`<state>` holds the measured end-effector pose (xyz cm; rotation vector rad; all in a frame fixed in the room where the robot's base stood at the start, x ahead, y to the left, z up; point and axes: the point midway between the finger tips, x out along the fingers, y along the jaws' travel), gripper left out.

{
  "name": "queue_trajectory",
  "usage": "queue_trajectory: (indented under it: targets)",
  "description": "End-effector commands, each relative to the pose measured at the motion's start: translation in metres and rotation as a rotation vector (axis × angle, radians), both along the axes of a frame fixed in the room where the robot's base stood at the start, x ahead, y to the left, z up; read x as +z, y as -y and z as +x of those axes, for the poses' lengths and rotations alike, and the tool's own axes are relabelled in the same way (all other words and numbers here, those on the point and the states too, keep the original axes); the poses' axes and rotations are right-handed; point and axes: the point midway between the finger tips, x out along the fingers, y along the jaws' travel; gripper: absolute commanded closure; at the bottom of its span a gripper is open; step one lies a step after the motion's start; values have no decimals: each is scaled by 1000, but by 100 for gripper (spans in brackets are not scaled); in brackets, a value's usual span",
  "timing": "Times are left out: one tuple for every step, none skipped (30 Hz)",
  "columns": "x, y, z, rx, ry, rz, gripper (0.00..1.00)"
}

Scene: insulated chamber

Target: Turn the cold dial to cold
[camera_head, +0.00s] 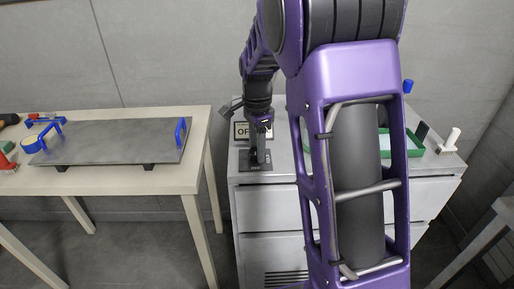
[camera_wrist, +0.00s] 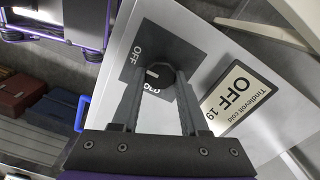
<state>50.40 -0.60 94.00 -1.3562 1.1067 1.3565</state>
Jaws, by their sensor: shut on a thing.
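The cold dial (camera_wrist: 161,72) is a dark round knob with a white mark on a dark plate (camera_wrist: 186,50). The plate reads OFF, and a second label, partly hidden, ends in "OLD". The white mark lies on the knob's left side in the wrist view. My gripper (camera_wrist: 160,82) has its two fingers on either side of the knob and is shut on it. In the head view my gripper (camera_head: 259,158) reaches down to the plate (camera_head: 247,166) on the grey cabinet; the knob is hidden there. A sign (camera_wrist: 240,97) beside the plate reads "Tindlevolt cold OFF 19".
The grey cabinet (camera_head: 268,190) also bears a green tray (camera_head: 415,146) and a white upright item (camera_head: 450,140) at right. A wooden table (camera_head: 190,160) with a grey slab (camera_head: 115,142) with blue handles stands at left. My arm hides the cabinet's middle.

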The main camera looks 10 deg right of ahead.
Motion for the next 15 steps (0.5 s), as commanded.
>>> queue_trajectory:
  targets:
    - [1,0,0,6,0,0,100]
    - [1,0,0,12,0,0,100]
    - [1,0,0,23,-1,0,100]
    - [1,0,0,33,-1,0,100]
    - [1,0,0,43,-1,0,100]
    - [1,0,0,62,-1,0,100]
    - [1,0,0,77,-1,0,100]
    - [2,0,0,94,-1,0,100]
    - [2,0,1,119,-1,0,100]
    - [2,0,1,140,-1,0,100]
    - [2,0,1,163,-1,0,100]
    - [2,0,1,194,-1,0,100]
    - [2,0,1,219,-1,0,100]
    - [2,0,1,245,-1,0,100]
    - [3,0,1,282,-1,0,100]
